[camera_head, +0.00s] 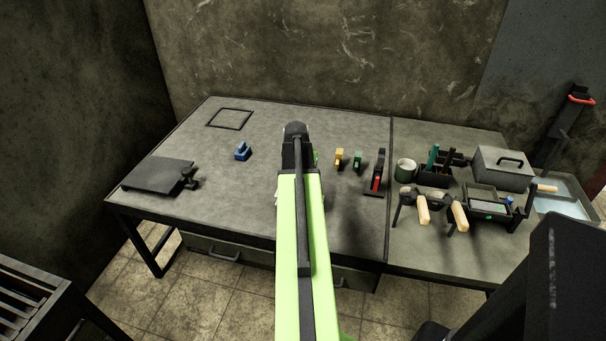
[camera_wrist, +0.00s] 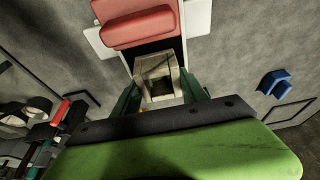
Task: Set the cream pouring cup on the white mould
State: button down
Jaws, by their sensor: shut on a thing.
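In the wrist view, the cream pouring cup (camera_wrist: 155,68) is a small, hollow, box-like piece between the green fingers of my gripper (camera_wrist: 158,90). My gripper is shut on it. The white mould (camera_wrist: 197,18) shows at the top of the wrist view, just beyond the cup, with a red block (camera_wrist: 138,25) on or over its middle. The cup appears close to the mould's near edge; I cannot tell whether they touch. In the head view, my arm hides the cup and nearly all of the mould.
A blue piece (camera_head: 243,151) and a square outline (camera_head: 229,118) are on the table's left half, near a dark plate (camera_head: 158,175). Yellow (camera_head: 339,158) and green (camera_head: 357,161) pieces stand right of my arm. Tools and a lidded box (camera_head: 502,168) crowd the right side.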

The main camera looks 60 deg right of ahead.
jog(key=c, duration=0.5)
grip_release()
jog(key=p+v, duration=1.6)
jog(key=v, duration=0.1)
jog(key=shift+a+r, duration=0.1)
jog(key=shift+r, duration=0.05)
